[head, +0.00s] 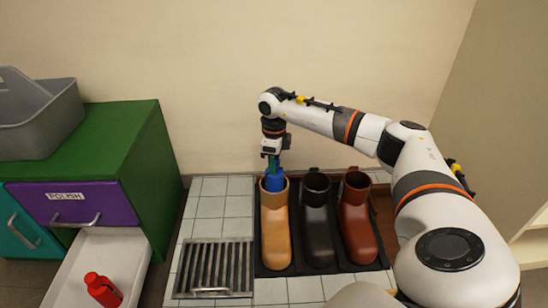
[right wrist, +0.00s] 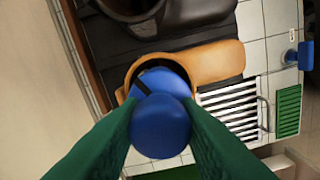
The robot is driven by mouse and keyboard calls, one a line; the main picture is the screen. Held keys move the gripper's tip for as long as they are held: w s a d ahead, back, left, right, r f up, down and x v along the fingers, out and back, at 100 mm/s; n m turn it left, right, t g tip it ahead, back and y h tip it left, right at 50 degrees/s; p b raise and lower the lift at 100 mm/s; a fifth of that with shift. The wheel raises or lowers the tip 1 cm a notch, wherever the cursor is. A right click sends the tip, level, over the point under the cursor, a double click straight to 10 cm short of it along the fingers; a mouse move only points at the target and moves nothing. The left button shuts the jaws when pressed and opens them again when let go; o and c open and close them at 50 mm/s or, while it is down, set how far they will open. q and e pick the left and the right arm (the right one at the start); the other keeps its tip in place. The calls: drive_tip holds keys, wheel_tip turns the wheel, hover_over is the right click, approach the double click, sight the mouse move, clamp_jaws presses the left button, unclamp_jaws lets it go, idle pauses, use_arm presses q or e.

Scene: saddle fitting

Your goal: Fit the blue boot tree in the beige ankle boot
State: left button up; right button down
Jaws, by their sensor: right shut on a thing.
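The beige ankle boot (head: 275,237) stands upright at the left of a row of boots; its tan leg also shows in the right wrist view (right wrist: 210,62). The blue boot tree (head: 275,181) is at the boot's opening, its lower part hidden inside the shaft. In the right wrist view the blue boot tree (right wrist: 160,120) shows its round knob between the green fingers. My right gripper (head: 273,163) is shut on the knob, directly above the boot opening. How deep the tree sits is hidden. My left gripper is not in view.
A black boot (head: 316,230) and a red-brown boot (head: 357,225) stand close on the right, on a dark tray (head: 264,270). A metal grate (head: 214,268) lies at the left. An open drawer (head: 130,268) holds a red bottle (head: 103,290). A grey bin (head: 40,115) sits on the green cabinet (head: 110,140).

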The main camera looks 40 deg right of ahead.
drive_tip(key=c, duration=1)
unclamp_jaws()
